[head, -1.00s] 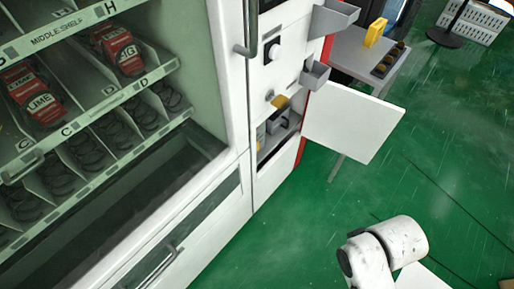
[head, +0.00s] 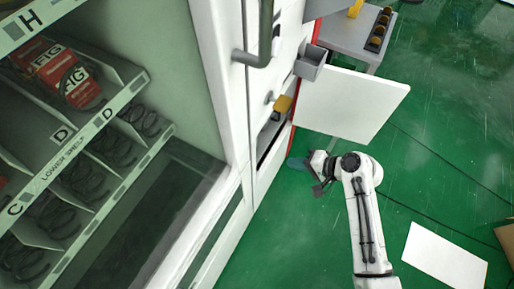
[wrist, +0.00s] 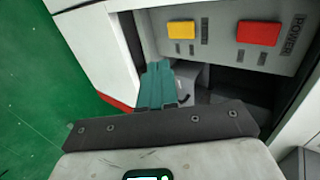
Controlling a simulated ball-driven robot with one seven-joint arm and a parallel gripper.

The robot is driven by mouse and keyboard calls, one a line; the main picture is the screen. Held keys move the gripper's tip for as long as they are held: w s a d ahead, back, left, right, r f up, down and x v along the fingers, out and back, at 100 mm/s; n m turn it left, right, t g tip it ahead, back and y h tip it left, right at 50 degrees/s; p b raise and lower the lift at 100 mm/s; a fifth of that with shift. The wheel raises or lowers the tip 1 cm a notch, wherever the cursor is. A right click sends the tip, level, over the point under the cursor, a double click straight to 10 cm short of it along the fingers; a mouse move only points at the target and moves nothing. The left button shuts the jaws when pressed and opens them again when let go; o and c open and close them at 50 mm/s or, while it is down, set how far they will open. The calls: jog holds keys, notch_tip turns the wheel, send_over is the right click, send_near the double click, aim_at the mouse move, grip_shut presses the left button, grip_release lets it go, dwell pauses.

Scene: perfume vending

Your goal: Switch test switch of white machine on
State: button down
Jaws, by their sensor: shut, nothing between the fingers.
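The white machine (head: 232,75) fills the left of the head view, with a small compartment (head: 268,135) low on its right side. In the wrist view, a grey panel (wrist: 222,48) inside it carries a yellow switch (wrist: 181,30) with a small label I cannot read, and a red switch (wrist: 258,33) labelled POWER. My gripper (wrist: 158,68) has teal fingers pressed together and empty, below and left of the yellow switch and apart from it. In the head view my gripper (head: 297,163) is beside the compartment, under the open door.
The compartment's white door (head: 350,105) stands open to the right, close above my arm. A grey bin (head: 311,64) and a handle (head: 262,40) stick out of the machine. A side table (head: 345,38) stands behind.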

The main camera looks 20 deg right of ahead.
jog(key=shift+w, duration=0.15)
jog(key=w+r+b+x, duration=0.1)
jog(key=x, duration=1.2)
jog(key=shift+a+r, duration=0.25)
jog(key=shift+a, duration=0.25)
jog(key=shift+w, duration=0.15)
jog(key=shift+w+a+f, duration=0.1)
